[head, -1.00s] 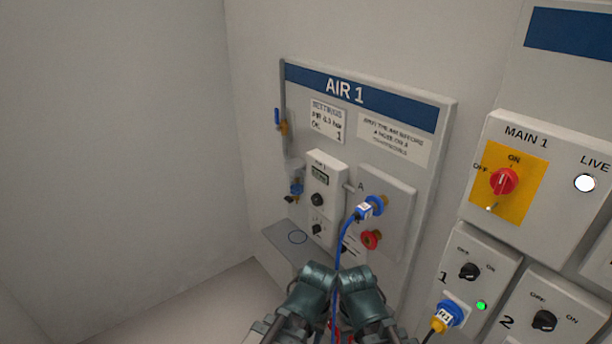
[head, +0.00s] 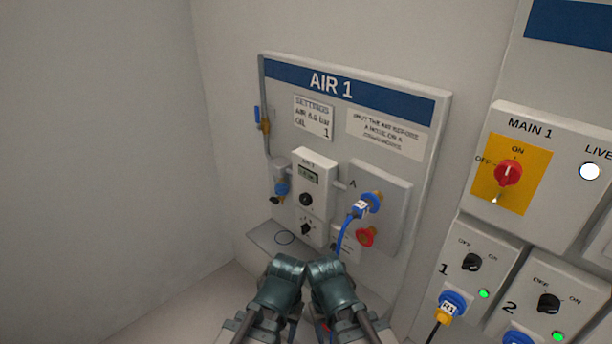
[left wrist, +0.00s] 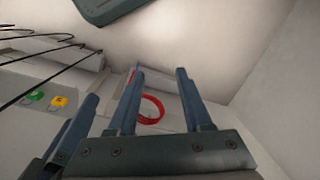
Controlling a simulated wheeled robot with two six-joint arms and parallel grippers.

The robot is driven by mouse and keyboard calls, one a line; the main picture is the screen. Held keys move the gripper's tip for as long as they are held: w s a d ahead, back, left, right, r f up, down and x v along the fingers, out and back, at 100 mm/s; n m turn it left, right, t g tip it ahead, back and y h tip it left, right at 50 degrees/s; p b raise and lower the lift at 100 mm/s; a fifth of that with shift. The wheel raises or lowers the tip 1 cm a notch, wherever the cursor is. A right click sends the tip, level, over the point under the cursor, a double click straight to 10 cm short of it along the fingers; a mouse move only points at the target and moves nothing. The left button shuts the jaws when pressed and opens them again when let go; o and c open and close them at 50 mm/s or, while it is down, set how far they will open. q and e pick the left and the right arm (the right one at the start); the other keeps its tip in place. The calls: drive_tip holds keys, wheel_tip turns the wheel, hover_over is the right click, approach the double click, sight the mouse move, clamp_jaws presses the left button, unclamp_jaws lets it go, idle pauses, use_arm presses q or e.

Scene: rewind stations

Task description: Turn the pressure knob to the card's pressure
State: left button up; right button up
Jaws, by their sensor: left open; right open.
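The settings card (head: 313,118) on the AIR 1 panel appears to read "AIR 6.0 bar, OIL 1". Below it a white regulator unit (head: 327,165) carries a small display (head: 308,177), whose digits I cannot read. The black pressure knob (head: 306,199) sits under the display. A second black knob (head: 306,229) is lower down. My arms' dark teal ends stand side by side at the bottom of the head view, below the knobs and apart from them. My left gripper (left wrist: 159,72) is open and empty in its wrist view. Part of my right gripper (left wrist: 78,125) shows beside it.
A blue hose (head: 344,232) hangs from the blue coupling (head: 372,200), above a red knob (head: 366,237). A small shelf (head: 262,236) juts out below the regulator. The MAIN 1 panel (head: 540,130) with switches stands right. The left wall side is clear.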

idle(0.3)
use_arm(q)
drive_tip(key=shift+o, duration=2)
drive_tip(key=shift+w+d+f, duration=0.2)
drive_tip(key=shift+d+f, duration=0.05)
drive_tip(key=shift+o, duration=0.5)
drive_tip(key=w+d+f+n+t+h+b, duration=0.1)
drive_tip(key=w+d+n+h+b, duration=0.2)
drive_tip(key=w+d+n+h, duration=0.1)
drive_tip(key=shift+w+f+n+h+b, duration=0.3)
drive_tip(key=shift+w+n+h+b, duration=0.1)
drive_tip(key=shift+w+h, duration=0.5)
drive_tip(key=n+t+h+b, duration=0.7)
drive_tip(key=n+t, duration=0.5)
drive_tip(key=n, duration=0.5)
approach(303, 201)
drive_tip(key=shift+h, duration=0.6)
drive_tip(key=x, duration=0.5)
drive_tip(key=p+x, duration=0.1)
drive_tip(key=x, duration=0.2)
drive_tip(key=shift+w+a+f, duration=0.1)
drive_tip(key=shift+w+f, duration=0.1)
drive_tip(key=shift+f, duration=0.1)
